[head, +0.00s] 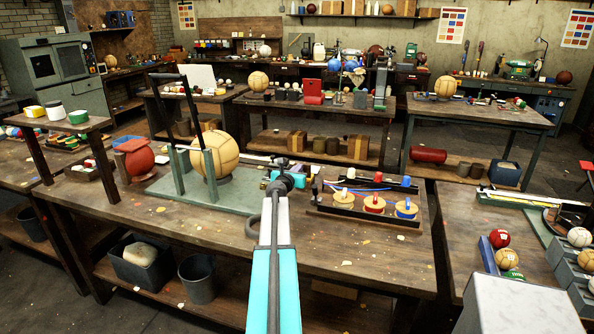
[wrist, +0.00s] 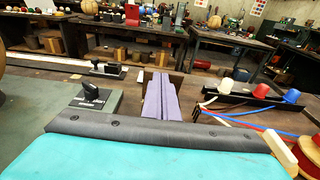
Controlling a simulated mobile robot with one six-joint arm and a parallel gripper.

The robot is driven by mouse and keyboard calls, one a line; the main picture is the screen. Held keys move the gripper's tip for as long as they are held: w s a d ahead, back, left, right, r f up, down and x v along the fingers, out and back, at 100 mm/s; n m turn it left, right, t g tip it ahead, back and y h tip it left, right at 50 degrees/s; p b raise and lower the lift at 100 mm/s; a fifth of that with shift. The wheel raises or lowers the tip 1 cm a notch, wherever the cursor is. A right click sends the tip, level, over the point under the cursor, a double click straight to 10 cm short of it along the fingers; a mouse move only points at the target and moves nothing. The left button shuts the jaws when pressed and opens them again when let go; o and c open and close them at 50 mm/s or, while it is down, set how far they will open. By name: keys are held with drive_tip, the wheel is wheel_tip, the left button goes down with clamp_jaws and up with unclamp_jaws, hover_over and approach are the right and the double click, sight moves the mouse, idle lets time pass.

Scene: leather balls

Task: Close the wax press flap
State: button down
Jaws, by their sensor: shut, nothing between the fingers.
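My gripper (head: 283,172) reaches over the middle of the front bench. In the wrist view its pale purple fingers (wrist: 162,96) lie together, shut, with nothing visible between them. The teal housing with a dark bolted edge fills the lower wrist view. A smaller dark fixture (wrist: 106,69) sits farther back. Neither can be made out surely as the wax press.
A rack of thread spools (head: 374,204) stands right of my gripper. At left, a tan ball (head: 214,153) sits by a stand with green posts (head: 176,172) and tall black bars. The bench (head: 300,258) has some clear surface at its front.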

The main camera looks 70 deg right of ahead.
drive_tip(key=shift+d+r, duration=0.1)
drive_tip(key=shift+d, duration=0.05)
idle(0.4)
